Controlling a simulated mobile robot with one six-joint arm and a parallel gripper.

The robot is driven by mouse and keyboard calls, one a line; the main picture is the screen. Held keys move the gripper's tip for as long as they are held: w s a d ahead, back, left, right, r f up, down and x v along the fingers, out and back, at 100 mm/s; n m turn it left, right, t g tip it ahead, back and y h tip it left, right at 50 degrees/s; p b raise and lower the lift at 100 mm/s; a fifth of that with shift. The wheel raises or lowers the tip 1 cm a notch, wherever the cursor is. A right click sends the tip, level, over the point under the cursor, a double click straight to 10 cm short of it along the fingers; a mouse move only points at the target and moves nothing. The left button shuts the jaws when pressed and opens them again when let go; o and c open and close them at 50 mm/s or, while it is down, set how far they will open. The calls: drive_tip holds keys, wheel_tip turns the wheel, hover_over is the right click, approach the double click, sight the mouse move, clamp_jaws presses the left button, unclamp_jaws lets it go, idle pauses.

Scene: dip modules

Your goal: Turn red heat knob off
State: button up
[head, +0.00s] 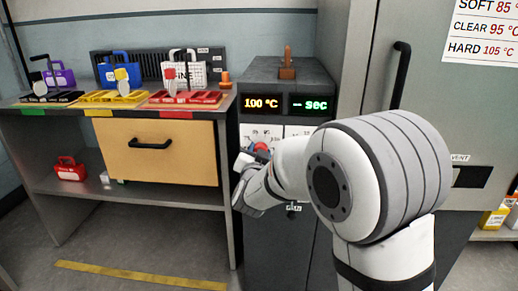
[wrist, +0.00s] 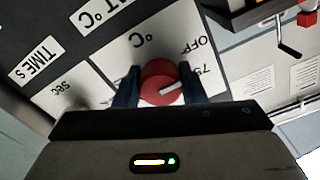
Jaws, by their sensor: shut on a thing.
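The red heat knob (wrist: 160,82) is on the machine's white dial panel in the wrist view, with a white pointer line directed to the right, toward the 75 mark. The "OFF" label (wrist: 196,45) is printed above and to the right of it. My gripper (wrist: 160,88) has its two dark fingers on either side of the knob, shut on it. In the head view, my gripper (head: 252,160) is at the machine's front panel and hides most of the dial; a bit of the red knob (head: 261,147) shows there. The orange display (head: 262,104) reads 100 °C.
A green display (head: 308,104) reads "-- sec". The grey cabinet door has a black handle (head: 401,75) at right. A table at left holds colored trays (head: 113,97) and baskets; its drawer (head: 157,152) is shut. The floor in front is clear.

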drive_tip(key=shift+f+n+p, duration=0.1)
drive_tip(key=shift+n+p, duration=0.25)
drive_tip(key=shift+n, duration=0.45)
drive_tip(key=o, duration=1)
drive_tip(key=s+p, duration=0.1)
drive_tip(key=s, duration=0.6)
drive_tip(key=shift+s+a+p, duration=0.15)
drive_tip(key=shift+s+p, duration=0.2)
drive_tip(key=shift+s, duration=0.05)
